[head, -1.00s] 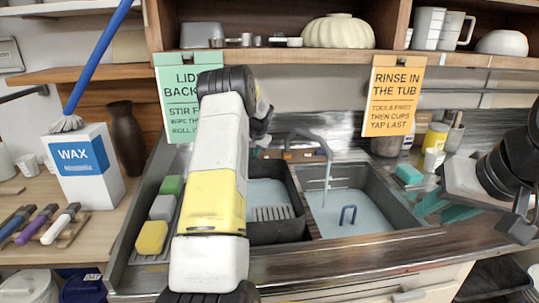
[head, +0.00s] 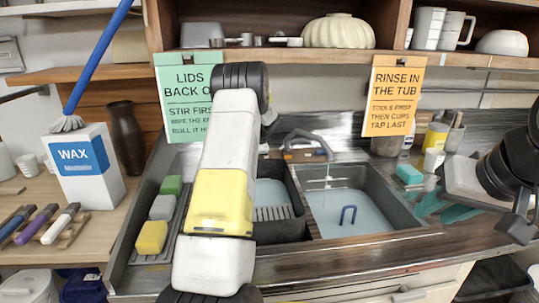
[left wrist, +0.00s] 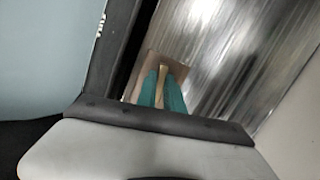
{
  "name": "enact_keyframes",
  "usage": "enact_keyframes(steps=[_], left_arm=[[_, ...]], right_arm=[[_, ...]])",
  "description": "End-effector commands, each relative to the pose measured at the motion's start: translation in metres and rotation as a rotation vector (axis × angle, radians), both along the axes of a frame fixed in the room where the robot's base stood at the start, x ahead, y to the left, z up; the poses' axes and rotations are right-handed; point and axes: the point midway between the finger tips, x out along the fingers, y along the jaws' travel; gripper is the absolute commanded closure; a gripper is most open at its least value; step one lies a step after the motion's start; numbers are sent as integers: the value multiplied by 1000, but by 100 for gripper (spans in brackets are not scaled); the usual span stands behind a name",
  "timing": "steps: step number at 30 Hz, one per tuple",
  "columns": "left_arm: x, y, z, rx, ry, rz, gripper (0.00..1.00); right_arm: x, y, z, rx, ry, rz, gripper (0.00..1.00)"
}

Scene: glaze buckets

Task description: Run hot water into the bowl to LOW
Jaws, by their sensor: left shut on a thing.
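The right sink basin (head: 398,195) holds pale blue water (head: 335,212) with a blue U-shaped piece in it. A grey tap (head: 303,136) arches over it from the back, with only a short, faint trace of water under its spout. My left arm crosses the sink's left side and hides its gripper in the head view. In the left wrist view my left gripper (left wrist: 163,88) has teal fingers shut on a slim tan piece (left wrist: 161,80), probably a tap handle. My right gripper (head: 429,213) is open and empty over the right counter. Which thing is the bowl is unclear.
Sponges (head: 152,237) line the sink's left edge. A teal block (head: 408,174) and a yellow container (head: 436,135) stand at right. Two hanging signs (head: 393,95) flank the tap.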

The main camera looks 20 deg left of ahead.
Motion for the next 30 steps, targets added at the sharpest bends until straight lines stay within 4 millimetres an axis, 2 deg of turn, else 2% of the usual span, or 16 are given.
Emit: enact_keyframes(steps=[12,28,29,30], left_arm=[[0,-1,0,97,46,-146,100],[0,-1,0,110,53,-167,100],[0,-1,0,110,53,-167,86],[0,-1,0,110,53,-167,78]], right_arm=[[0,0,0,0,0,0,67],[0,0,0,0,0,0,67],[0,0,0,0,0,0,67],[0,0,0,0,0,0,67]])
